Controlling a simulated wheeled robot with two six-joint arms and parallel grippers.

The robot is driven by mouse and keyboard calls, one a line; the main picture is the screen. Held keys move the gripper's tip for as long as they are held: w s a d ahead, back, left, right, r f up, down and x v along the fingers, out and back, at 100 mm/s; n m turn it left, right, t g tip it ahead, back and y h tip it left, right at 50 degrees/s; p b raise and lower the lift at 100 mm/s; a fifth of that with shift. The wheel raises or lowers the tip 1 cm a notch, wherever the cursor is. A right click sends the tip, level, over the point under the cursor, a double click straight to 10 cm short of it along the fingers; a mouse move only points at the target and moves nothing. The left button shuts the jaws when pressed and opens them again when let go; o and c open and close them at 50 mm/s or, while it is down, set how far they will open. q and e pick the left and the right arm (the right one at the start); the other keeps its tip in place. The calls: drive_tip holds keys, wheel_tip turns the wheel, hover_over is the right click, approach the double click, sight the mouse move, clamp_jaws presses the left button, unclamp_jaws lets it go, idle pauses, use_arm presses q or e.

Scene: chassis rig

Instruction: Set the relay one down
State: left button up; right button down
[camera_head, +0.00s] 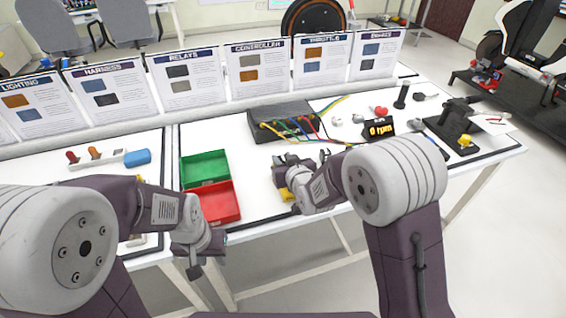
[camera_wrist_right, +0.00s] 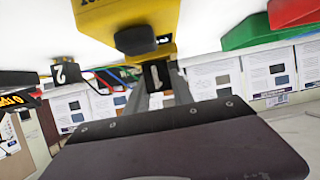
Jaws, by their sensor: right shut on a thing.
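Relay one, a small black block with a white "1" (camera_wrist_right: 155,76), shows in the right wrist view between the fingers of my right gripper (camera_wrist_right: 158,90), which is shut on it. In the head view my right gripper (camera_head: 284,168) is low over the white table, right of the red bin; the relay cannot be made out there. A black block marked "2" (camera_wrist_right: 66,72) stands apart at left in the wrist view. My left gripper (camera_head: 194,268) hangs in front of the table's edge; its jaws are too unclear to judge.
A yellow object (camera_wrist_right: 125,20) is close to my right gripper; it also shows in the head view (camera_head: 285,195). A green bin (camera_head: 204,167) and red bin (camera_head: 218,203) stand to the left. A dark wired box (camera_head: 282,120) is behind. An rpm display (camera_head: 380,129) stands right.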

drive_tip(key=shift+f, duration=0.1)
drive_tip(key=shift+f, duration=0.15)
drive_tip(key=c, duration=1.1)
unclamp_jaws()
